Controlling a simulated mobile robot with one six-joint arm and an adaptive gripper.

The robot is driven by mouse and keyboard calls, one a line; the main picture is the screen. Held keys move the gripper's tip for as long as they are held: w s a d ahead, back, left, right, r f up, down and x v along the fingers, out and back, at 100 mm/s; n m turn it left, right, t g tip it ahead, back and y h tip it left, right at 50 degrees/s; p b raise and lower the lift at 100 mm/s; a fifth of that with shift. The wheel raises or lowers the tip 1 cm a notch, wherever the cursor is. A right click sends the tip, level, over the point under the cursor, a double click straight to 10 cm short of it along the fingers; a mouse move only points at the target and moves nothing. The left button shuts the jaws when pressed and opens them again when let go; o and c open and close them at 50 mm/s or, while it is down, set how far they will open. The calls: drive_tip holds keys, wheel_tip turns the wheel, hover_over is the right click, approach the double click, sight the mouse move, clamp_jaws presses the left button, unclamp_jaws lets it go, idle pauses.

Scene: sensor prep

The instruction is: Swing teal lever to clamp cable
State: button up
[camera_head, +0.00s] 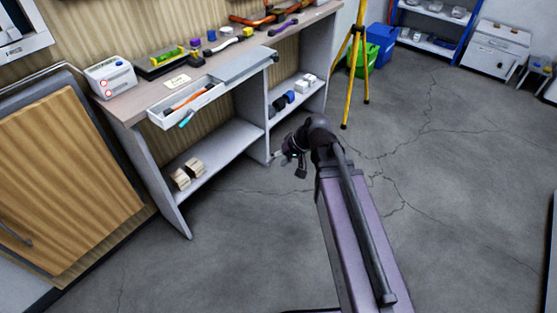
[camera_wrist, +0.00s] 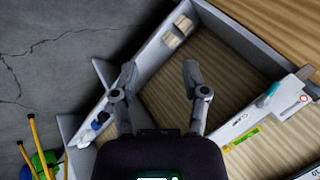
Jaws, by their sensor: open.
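A small teal piece (camera_head: 187,119), which looks like the lever, sticks out at the front of an open white drawer (camera_head: 157,117) on the workbench. A teal piece also shows in the wrist view (camera_wrist: 268,94), near the right edge. An orange strip (camera_head: 186,100) lies in the drawer; I cannot tell if it is the cable. My gripper (camera_head: 295,160) is in front of the bench, to the right of the drawer and apart from it. In the wrist view my gripper (camera_wrist: 158,72) has its two fingers spread, with nothing between them.
The workbench (camera_head: 137,105) carries a white box (camera_head: 110,77) and several small tools. Wooden blocks (camera_head: 187,173) sit on its lower shelf. A wooden-fronted cabinet (camera_head: 70,180) stands left. A yellow tripod (camera_head: 357,60) and a green bin (camera_head: 368,60) stand behind. The floor in front is clear.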

drive_tip(key=shift+d, duration=0.1)
drive_tip(key=c, duration=0.5)
drive_tip(key=shift+s+d+f, duration=0.15)
drive_tip(key=shift+d, duration=0.1)
clamp_jaws()
drive_tip(key=s+d+f+m+h, duration=0.1)
drive_tip(key=s+d+h, duration=0.2)
drive_tip(key=d, duration=0.4)
drive_tip(key=s+d+f+m+g+h, duration=0.1)
drive_tip(key=s+d+f+h, duration=0.1)
drive_tip(key=d, duration=0.5)
drive_tip(key=shift+s+h, duration=0.4)
drive_tip(key=shift+h, duration=0.5)
drive_tip(key=shift+a, duration=0.1)
